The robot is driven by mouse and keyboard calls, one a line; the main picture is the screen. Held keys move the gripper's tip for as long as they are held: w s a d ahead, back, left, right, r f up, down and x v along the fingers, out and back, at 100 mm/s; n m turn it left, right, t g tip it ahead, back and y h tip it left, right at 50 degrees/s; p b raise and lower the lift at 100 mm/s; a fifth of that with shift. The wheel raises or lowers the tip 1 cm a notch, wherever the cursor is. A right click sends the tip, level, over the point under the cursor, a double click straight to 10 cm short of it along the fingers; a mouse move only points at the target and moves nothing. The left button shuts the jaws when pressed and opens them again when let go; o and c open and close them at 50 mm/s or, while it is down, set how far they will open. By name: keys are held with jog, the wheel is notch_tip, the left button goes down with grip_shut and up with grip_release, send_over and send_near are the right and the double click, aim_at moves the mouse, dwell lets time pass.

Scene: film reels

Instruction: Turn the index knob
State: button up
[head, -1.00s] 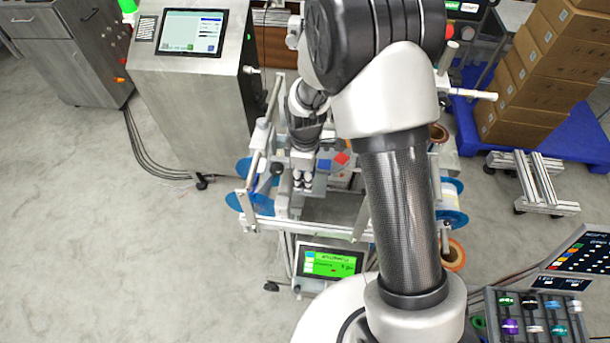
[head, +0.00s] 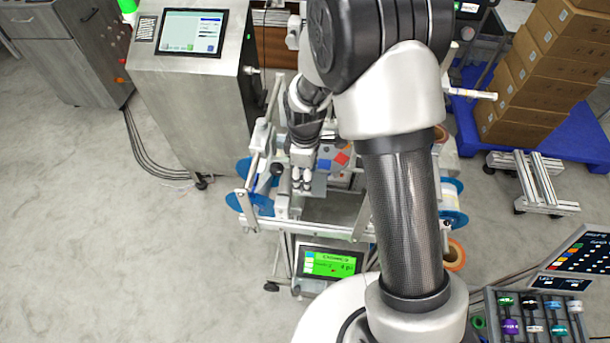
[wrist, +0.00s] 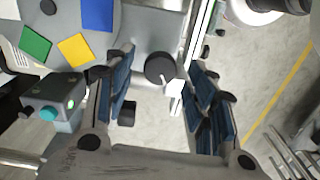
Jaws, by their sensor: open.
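A round black knob (wrist: 162,68) with a white pointer mark sits on a grey housing in the wrist view, likely the index knob. In that view it lies between the tips of my gripper (wrist: 163,78), whose two blue-padded fingers are spread apart and empty. I cannot tell how far the fingertips are above it. In the head view my gripper (head: 302,183) points down over the reel frame. A black knob (head: 277,168) shows just left of it there; I cannot tell whether it is the same one.
A grey disc with coloured squares (wrist: 76,48) lies at upper left in the wrist view, above a box with a green light (wrist: 71,104). A green screen (head: 330,263) stands in front of the frame. Blue reels (head: 250,202) flank it.

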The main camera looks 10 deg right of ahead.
notch_tip(320, 180, up, 11)
dwell(0.3)
jog(key=shift+f, duration=0.1)
jog(key=s+d+r+m+t+b, duration=0.1)
jog(key=s+d+r+m, duration=0.15)
jog(key=s+r, duration=0.3)
jog(key=s+d+r+m+t, duration=0.1)
jog(key=s+d+r+m, duration=0.1)
jog(key=s+r+m, duration=0.3)
jog(key=s+d+r+m+t+b, duration=0.1)
jog(key=s+d+r+m+t, duration=0.1)
jog(key=s+m, duration=0.4)
jog(key=s+r, duration=0.1)
jog(key=s, duration=0.4)
jog(key=shift+s+d+r+t+b, duration=0.15)
jog(key=shift+s+r+t+b, duration=0.15)
jog(key=shift+s, duration=0.1)
jog(key=shift+m, duration=0.25)
